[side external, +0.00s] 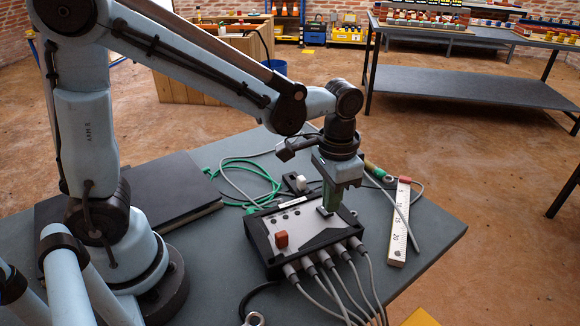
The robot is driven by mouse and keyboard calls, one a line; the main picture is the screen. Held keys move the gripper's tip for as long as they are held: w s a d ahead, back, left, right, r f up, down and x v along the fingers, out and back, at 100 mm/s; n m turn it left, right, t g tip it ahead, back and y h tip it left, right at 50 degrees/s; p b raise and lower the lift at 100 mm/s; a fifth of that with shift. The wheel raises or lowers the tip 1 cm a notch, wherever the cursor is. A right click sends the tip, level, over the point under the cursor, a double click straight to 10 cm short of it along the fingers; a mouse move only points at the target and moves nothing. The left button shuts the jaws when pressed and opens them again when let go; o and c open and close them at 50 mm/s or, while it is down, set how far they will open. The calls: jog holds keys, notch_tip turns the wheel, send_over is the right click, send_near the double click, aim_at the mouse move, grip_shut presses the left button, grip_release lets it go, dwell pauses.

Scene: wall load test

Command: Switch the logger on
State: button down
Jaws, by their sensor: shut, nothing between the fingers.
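The logger (298,224) is a black-framed box with a light grey top panel, lying on the table. The fingers partly hide that part.
A white numbered scale (400,222) lies right of the logger, with a grey-green cable beside it. A green cable coil (248,180) and a small black fitting with a white top (298,184) lie behind. A dark flat case (150,200) is at left. The table's right corner (445,228) is clear.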

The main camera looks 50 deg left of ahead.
aim_at(329, 215)
jog(key=shift+f, duration=0.95)
dwell(1.0)
notch_tip(329, 215, up, 7)
dwell(0.9)
jog(key=shift+s+a+r, duration=0.15)
jog(key=shift+a, duration=0.15)
jog(key=s+a+n+t, duration=0.3)
jog(key=s+a+t, duration=0.2)
jog(key=a+t, duration=0.2)
jog(key=shift+s+a+r, duration=0.3)
jog(key=shift+a+r, duration=0.1)
jog(key=shift+a, duration=0.2)
dwell(0.6)
